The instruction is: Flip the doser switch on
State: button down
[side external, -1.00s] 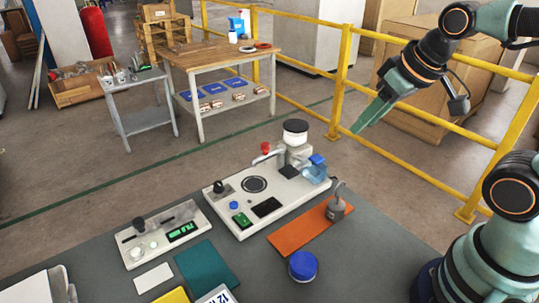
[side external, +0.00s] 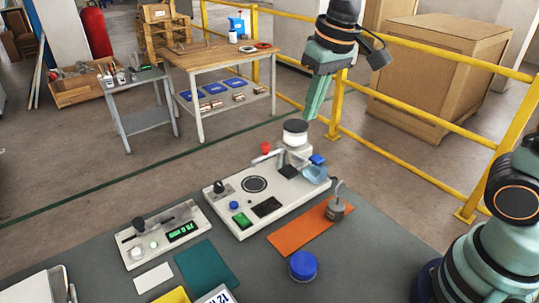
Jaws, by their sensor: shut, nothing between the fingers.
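A white bench unit (side external: 285,203) stands on the grey table with a round dark plate, a small black panel, a blue button and a bottle with a blue cap. A green rocker-like switch (side external: 241,220) sits on its front left part; I cannot tell its position or whether it is the doser's. A smaller white unit (side external: 137,259) to the left has a lit green display (side external: 183,231) and a black knob. My gripper (side external: 309,117) is shut and empty, pointing down, high in the picture above and behind the larger unit, apart from everything.
An orange mat (side external: 290,239) with a grey metal piece (side external: 336,210) on it lies right of the larger unit. A blue-lidded jar (side external: 303,266) stands in front. A teal mat (side external: 207,264) and white card (side external: 154,278) lie at front left. Yellow railing (side external: 420,115) runs behind.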

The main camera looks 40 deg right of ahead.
jog(key=w+a+f+g, duration=0.2)
jog(key=w+a+f, duration=0.15)
jog(key=a, duration=0.25)
jog(key=g+h, duration=0.1)
jog(key=g, duration=0.1)
send_over(245, 221)
jog(key=w, duration=0.2)
notch_tip(245, 221, down, 4)
jog(key=shift+w+a+f, duration=0.1)
jog(key=shift+w+f, duration=0.1)
jog(key=shift+f, duration=0.4)
jog(key=f, duration=0.4)
jog(key=s+f, duration=0.1)
jog(key=f, duration=0.4)
jog(key=s+f, duration=0.1)
jog(key=f, duration=0.4)
jog(key=shift+r, duration=0.1)
